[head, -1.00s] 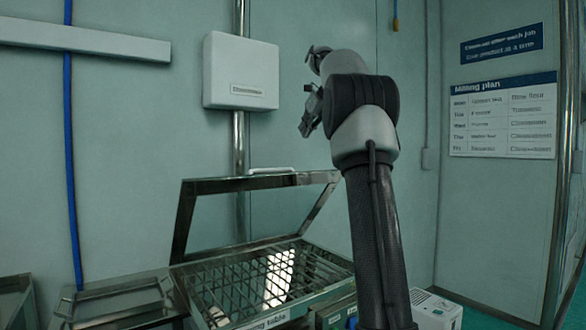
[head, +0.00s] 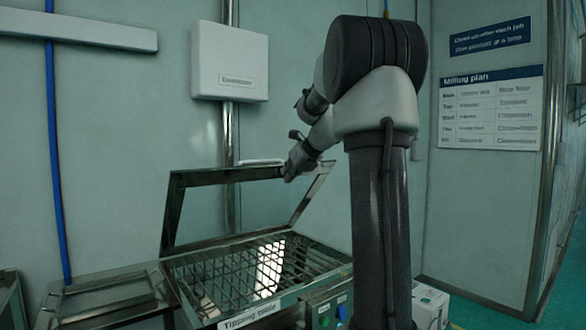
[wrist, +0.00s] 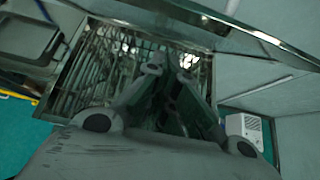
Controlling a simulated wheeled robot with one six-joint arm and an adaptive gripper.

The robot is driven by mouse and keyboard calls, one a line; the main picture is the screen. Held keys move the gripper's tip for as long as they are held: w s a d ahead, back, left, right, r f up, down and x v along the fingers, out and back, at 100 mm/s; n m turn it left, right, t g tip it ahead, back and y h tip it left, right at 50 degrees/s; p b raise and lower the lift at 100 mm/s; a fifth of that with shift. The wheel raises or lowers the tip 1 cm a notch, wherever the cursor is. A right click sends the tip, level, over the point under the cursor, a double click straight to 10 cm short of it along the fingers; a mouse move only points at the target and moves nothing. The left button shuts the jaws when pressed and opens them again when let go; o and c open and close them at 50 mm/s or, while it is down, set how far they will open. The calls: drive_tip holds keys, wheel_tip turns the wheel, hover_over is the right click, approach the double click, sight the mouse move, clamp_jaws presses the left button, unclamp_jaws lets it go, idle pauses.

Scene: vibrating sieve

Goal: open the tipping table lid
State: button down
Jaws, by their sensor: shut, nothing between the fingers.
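The tipping table (head: 320,268) stands in the lower middle of the head view, with a metal grid (head: 225,275) inside. Its framed lid (head: 174,215) stands raised at the back, tilted up and open toward me. A pale handle (head: 262,161) lies along the lid's top edge. My gripper (head: 290,171) is by the lid's upper right corner; whether it touches the frame is unclear. In the wrist view my gripper (wrist: 168,66) is shut and empty, over the grid (wrist: 97,68).
A metal tray or panel (head: 105,297) sits left of the table. A white wall box (head: 230,62) and vertical pipe are behind the lid. A small white box (head: 430,303) stands at the right. Green floor (head: 480,318) is open at right.

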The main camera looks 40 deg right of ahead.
sight(264, 161)
drive_tip(key=w, duration=0.6)
drive_tip(key=shift+w+a, duration=0.15)
drive_tip(key=shift+w, duration=0.1)
drive_tip(key=w+r, duration=0.2)
drive_tip(key=w, duration=0.1)
drive_tip(key=w+r, duration=0.3)
drive_tip(key=shift+a, duration=0.1)
drive_tip(key=shift+s, duration=0.1)
